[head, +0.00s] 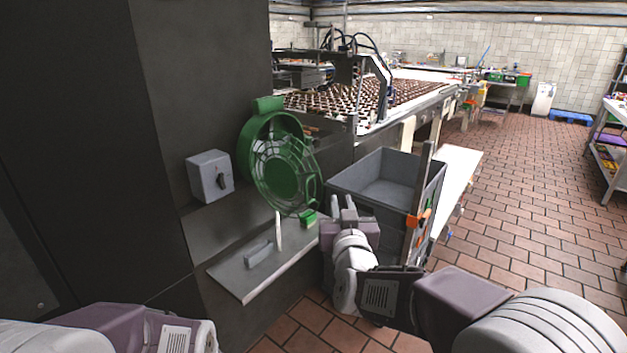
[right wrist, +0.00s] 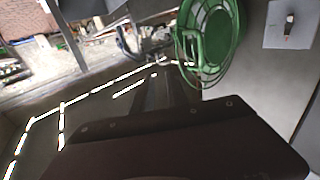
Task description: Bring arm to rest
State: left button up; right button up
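My right arm comes in from the lower right of the head view and bends back up at the wrist. Its gripper (head: 343,203) points up and away, between the green fan-like guard and the grey crate. Its two fingers look apart, with a narrow gap and nothing seen between them. In the right wrist view the dark gripper body fills the lower middle and the fingertips are hard to make out. Only links of my left arm show at the lower left of the head view; its gripper is out of frame.
A green round guard (head: 282,172) is on the dark machine wall, with a grey switch box (head: 210,177) beside it. A metal shelf (head: 240,285) juts out below. A grey crate (head: 385,172) stands right of my gripper. Open tiled floor (head: 530,220) lies to the right.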

jog(key=d+f+g+h, duration=0.1)
jog(key=d+f+g, duration=0.1)
jog(key=d+f, duration=0.45)
jog(key=s+d+f+g, duration=0.5)
jog(key=s+f, duration=0.2)
jog(key=f, duration=0.4)
jog(key=s+f+g, duration=0.4)
jog(key=s+f, duration=0.2)
jog(key=s, duration=0.3)
jog(key=s+f+g, duration=0.5)
jog(key=s, duration=0.4)
notch_tip(320, 180, up, 12)
jog(key=s+g+p, duration=0.1)
jog(key=s+p, duration=0.1)
jog(key=p, duration=1)
jog(key=shift+s+m+y+p, duration=0.15)
jog(key=shift+m+y+p, duration=0.15)
jog(key=shift+p, duration=0.05)
jog(key=shift+d, duration=0.1)
